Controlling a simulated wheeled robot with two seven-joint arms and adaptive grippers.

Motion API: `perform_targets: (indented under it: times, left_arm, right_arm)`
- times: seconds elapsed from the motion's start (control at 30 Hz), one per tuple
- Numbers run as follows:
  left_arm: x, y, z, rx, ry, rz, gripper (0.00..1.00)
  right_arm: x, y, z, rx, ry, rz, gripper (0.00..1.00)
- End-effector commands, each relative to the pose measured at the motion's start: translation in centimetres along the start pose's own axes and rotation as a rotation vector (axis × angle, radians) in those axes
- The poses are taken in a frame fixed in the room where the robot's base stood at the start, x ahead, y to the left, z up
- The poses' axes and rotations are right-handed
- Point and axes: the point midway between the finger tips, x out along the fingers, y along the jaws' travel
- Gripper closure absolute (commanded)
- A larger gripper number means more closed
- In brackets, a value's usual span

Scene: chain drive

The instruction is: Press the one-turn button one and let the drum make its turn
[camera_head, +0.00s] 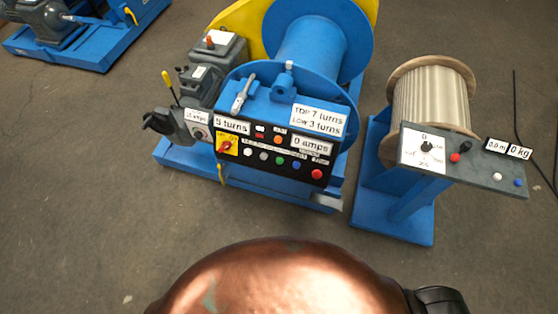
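A black control panel (238,167) is on the front of the blue winch machine. A row of small round buttons runs along it: white (248,152), grey (263,156), green (280,160), blue (296,165) and a larger red one (316,174). Their labels are too small to read, so I cannot tell which is the one-turn button. A display (232,126) reads "5 turns" and another (311,145) reads "0 amps". The blue drum (310,50) sits behind the panel and its barrel looks bare. Neither of my grippers is in view.
A sign (318,119) reads "TOP 7 turns, LOW 3 turns". A yellow-backed red switch (227,145) is at the panel's left. A spool of pale rope (433,97) on a blue stand is to the right. Concrete floor (90,200) is clear at front left.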

Motion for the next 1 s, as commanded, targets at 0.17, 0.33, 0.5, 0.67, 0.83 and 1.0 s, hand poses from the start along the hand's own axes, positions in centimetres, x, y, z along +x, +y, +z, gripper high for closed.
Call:
perform_targets:
  times: [0.17,0.33,0.5,0.67,0.83,1.0]
  left_arm:
    - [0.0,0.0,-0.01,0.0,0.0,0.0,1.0]
    - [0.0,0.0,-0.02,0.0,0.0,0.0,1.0]
    - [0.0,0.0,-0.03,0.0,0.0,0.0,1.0]
    - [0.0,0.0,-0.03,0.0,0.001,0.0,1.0]
    - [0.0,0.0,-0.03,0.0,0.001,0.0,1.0]
    - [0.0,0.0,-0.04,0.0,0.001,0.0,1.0]
  right_arm:
    - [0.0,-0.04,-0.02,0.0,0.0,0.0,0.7]
    - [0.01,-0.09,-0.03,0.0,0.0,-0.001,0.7]
    - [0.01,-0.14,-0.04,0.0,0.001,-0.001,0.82]
    - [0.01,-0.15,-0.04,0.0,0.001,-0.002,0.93]
    - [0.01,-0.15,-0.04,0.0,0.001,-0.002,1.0]
    - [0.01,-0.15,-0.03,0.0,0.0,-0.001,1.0]
